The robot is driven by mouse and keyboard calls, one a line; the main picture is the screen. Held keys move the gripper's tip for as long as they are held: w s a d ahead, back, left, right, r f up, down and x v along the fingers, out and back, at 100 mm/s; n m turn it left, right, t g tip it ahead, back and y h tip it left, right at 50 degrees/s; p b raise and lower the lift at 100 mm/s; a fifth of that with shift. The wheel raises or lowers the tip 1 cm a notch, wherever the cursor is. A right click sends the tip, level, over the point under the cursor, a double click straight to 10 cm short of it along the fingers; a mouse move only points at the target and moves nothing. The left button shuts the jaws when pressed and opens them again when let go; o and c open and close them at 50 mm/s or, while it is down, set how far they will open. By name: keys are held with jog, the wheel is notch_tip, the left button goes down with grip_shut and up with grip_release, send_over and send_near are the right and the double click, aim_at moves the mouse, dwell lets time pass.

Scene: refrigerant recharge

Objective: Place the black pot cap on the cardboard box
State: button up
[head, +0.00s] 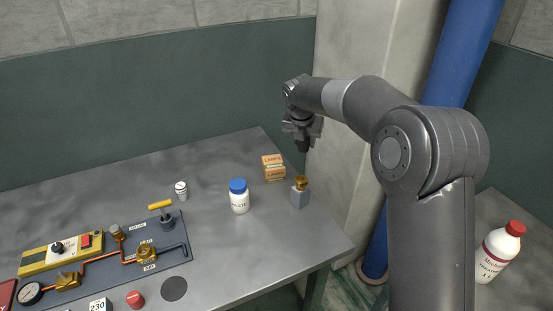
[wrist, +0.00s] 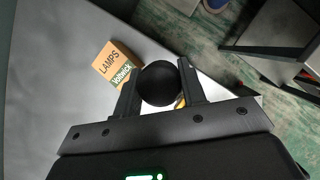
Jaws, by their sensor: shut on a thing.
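The black pot cap (wrist: 160,84) is a dark round piece between the two fingers of my gripper (wrist: 159,80) in the wrist view. My gripper is shut on it. In the head view my gripper (head: 303,140) hangs in the air above the right back part of the table, and the cap is hard to make out below it. The cardboard box (head: 273,168) is small and orange-brown, labelled LAMPS, and stands on the table lower and to the left of my gripper. In the wrist view the box (wrist: 113,62) shows beside the cap, up and left.
A grey container with a brass top (head: 300,192) stands close right of the box. A blue-capped white bottle (head: 239,198) stands at its front left. A piped gauge panel (head: 120,258) fills the left front. The table edge and a pillar (head: 350,190) are close on the right.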

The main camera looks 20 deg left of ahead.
jog(key=a+f, duration=0.1)
jog(key=a, duration=0.2)
jog(key=a+f, duration=0.4)
jog(key=a, duration=0.1)
jog(key=shift+s+a+f, duration=0.1)
jog(key=shift+a, duration=0.25)
jog(key=shift+f, duration=2)
jog(key=shift+f, duration=0.1)
jog(key=o, duration=1)
jog(key=shift+o, duration=0.2)
jog(key=v, duration=1.2)
